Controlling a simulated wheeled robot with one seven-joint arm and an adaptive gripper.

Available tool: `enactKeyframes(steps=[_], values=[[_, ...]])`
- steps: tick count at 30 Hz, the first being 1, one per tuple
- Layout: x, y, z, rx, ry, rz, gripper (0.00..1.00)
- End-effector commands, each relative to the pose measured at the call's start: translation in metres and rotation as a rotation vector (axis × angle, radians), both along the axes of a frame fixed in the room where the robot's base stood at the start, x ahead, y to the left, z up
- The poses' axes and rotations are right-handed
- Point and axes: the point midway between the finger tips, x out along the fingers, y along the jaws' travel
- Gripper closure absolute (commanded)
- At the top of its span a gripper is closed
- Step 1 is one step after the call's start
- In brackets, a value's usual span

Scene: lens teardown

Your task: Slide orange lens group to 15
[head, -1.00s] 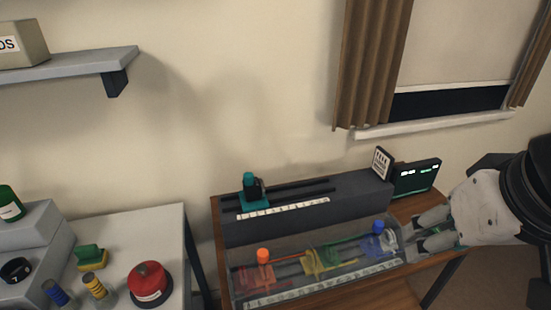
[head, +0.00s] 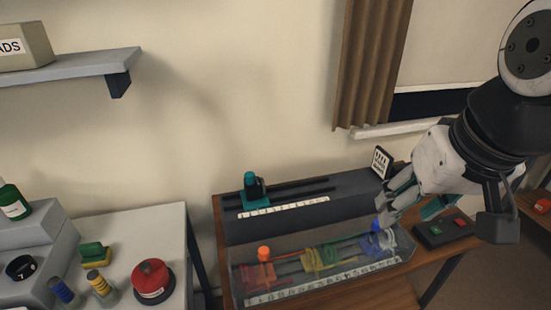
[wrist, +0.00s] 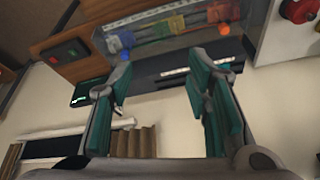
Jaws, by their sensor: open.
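The orange lens group (head: 262,272) sits at the left end inside a clear case (head: 236,270) on the wooden bench. Its orange knob (head: 263,253) stands up above the case. A number scale (head: 320,284) runs along the case's front, its figures too small to read. Yellow (head: 320,257), green (head: 350,248) and blue (head: 376,240) groups stand to its right. My gripper (head: 388,205) is open and empty above the case's right end, near the blue knob. In the wrist view my gripper (wrist: 158,88) shows spread teal-padded fingers, with the orange group (wrist: 217,12) beyond them.
A dark rail block with a teal slider (head: 253,190) stands behind the case. A sign card (head: 381,161) and a box with green and red buttons (head: 447,228) are close to my gripper. A white table (head: 150,225) with a red round object (head: 150,282) stands left.

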Motion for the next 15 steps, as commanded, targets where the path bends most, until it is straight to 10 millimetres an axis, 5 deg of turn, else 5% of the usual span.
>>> enactKeyframes(steps=[8,15], values=[[0.064,0.049,-0.007,0.042,0.129,0.026,0.55],[0.11,0.103,-0.04,0.038,0.228,0.032,0.55]])
